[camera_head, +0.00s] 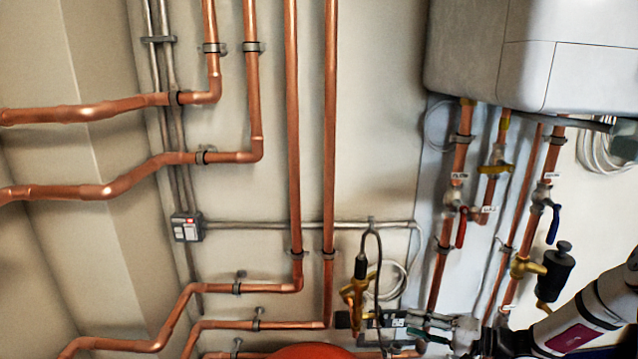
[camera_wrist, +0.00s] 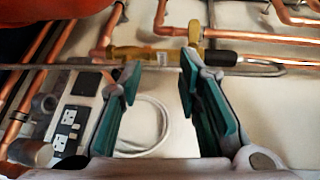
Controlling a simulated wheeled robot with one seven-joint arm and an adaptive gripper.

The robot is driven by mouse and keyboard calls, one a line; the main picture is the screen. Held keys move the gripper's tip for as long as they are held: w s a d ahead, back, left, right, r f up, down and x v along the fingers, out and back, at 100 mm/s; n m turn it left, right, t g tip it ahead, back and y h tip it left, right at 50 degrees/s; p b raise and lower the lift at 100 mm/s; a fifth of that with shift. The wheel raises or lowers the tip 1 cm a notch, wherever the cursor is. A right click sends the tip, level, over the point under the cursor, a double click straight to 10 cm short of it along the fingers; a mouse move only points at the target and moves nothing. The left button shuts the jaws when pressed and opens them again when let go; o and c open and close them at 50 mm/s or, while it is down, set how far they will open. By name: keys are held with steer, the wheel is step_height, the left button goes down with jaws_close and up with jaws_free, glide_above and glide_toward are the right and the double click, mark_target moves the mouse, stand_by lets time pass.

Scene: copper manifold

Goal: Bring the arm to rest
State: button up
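My arm (camera_head: 590,312) comes in from the lower right in the head view. My gripper (camera_wrist: 160,72) shows in the wrist view with its two teal-lined fingers spread apart. Between the fingers I see bare wall and a coiled white cable (camera_wrist: 148,125), and nothing is held. A brass fitting with a black end (camera_wrist: 150,55) lies across the view beyond the fingertips. It also shows in the head view as a brass piece with a black top (camera_head: 355,292). Whether the fingertips touch it, I cannot tell. In the head view the fingers are small and partly unclear.
Copper pipes (camera_head: 293,140) run over the wall. A white boiler (camera_head: 540,55) hangs upper right, with valved pipes below. A black cylindrical fitting (camera_head: 555,272) is close to my arm. A socket panel (camera_wrist: 75,115) is left of the fingers. A red-orange rounded object (camera_head: 310,351) is at the bottom.

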steer(key=s+a+r+n+g+h, duration=0.3)
steer(key=s+a+r+g, duration=0.2)
steer(key=s+r, duration=0.5)
steer(key=s+a+r+n+g+h, duration=0.35)
steer(key=s+a+r+g, duration=0.2)
steer(key=s+r, duration=0.5)
steer(key=s+d+r+t+h, duration=0.1)
steer(key=s+d+r+h, duration=0.15)
steer(key=s, duration=0.45)
steer(key=s+d+r+t+h, duration=0.1)
steer(key=s+r+h, duration=0.15)
steer(key=s, duration=0.45)
steer(key=s+d+r+t+h, duration=0.1)
steer(key=s+d+r+h, duration=0.15)
steer(key=s, duration=0.45)
step_height(320, 180, up, 24)
steer(key=a+t+p, duration=0.1)
steer(key=t+p, duration=0.2)
steer(key=p, duration=1.9)
steer(key=shift+t+p, duration=0.3)
steer(key=shift+t, duration=0.05)
steer(key=shift+m, duration=0.25)
